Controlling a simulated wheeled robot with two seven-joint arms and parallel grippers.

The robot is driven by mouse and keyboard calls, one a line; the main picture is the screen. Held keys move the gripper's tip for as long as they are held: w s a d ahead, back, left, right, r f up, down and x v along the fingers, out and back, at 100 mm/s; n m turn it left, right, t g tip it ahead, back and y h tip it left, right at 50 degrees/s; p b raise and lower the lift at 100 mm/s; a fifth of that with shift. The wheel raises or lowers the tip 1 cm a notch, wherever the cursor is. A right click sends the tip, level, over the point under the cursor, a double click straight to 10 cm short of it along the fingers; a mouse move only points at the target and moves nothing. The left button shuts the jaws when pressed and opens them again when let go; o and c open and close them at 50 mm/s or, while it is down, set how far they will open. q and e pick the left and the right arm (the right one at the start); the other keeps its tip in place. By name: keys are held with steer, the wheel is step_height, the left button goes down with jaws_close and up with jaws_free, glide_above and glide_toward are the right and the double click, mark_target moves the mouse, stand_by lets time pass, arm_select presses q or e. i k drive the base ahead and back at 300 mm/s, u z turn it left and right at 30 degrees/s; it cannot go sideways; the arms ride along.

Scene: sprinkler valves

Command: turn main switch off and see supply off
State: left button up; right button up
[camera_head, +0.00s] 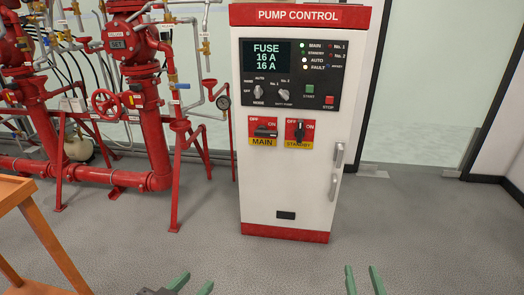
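The white pump control cabinet (292,195) stands upright in the middle of the head view. The main switch (266,131) sits on a red and yellow plate marked OFF and ON, its dark handle lying roughly level. To its right, the standby switch (300,132) has its handle upright. The display (266,56) reads FUSE, 16 A, 16 A. The lamp by MAIN (303,44) looks lit green; lamps by AUTO and FAULT look pale. My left gripper (191,284) and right gripper (363,280) are at the bottom edge, fingers apart and empty, well short of the cabinet.
Red pipes and valves (150,130) fill the left, with thin red stands near the cabinet. An orange cart (45,235) is at the lower left. A door handle (336,170) projects from the cabinet's right side. The grey floor before the cabinet is clear.

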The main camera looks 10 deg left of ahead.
mark_target(262, 130)
steer(key=u, duration=1.25)
steer(key=i, duration=1.15)
steer(key=z, duration=0.6)
steer(key=i, duration=0.85)
steer(key=z, duration=0.8)
